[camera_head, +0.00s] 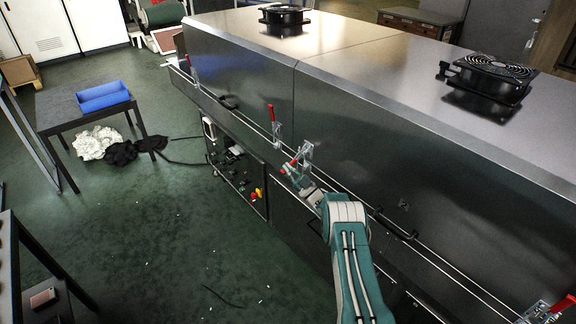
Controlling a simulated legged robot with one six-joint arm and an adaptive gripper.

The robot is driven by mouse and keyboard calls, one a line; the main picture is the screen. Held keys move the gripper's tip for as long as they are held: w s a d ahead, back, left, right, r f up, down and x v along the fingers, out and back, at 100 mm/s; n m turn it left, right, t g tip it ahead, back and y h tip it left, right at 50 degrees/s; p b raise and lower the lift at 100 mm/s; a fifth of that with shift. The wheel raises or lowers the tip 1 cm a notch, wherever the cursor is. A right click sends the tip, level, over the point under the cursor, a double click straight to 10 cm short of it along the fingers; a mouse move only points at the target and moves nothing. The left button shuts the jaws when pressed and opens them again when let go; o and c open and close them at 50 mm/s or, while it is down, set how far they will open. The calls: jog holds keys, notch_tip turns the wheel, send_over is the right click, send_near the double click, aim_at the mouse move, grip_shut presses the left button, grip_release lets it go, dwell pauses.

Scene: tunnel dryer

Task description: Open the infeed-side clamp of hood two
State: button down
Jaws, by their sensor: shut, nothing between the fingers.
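The steel dryer has two hoods, parted by a seam near the middle of the view. A toggle clamp with a red handle (305,153) sits on the near hood (400,150) just right of the seam. It is partly crowded by my gripper (296,179), which is at the end of my teal and white arm, just below the clamp. The gripper is small in view and looks shut and empty. Whether it touches the clamp, I cannot tell. Another clamp (274,128), left of the seam, has its red handle upright. A further clamp (550,309) is at the lower right.
A rail with black handles (392,226) runs along the dryer's side. A control panel (236,165) is below it. Fans (492,76) stand on top. A dark table (85,108) with a blue bin (103,97) is at left. The green floor between is mostly clear.

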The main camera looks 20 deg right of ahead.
jog(key=shift+d+f+n+g+y, duration=0.1)
jog(key=shift+f+n+g+y, duration=0.4)
jog(key=shift+n, duration=0.5)
jog(key=shift+f, duration=0.1)
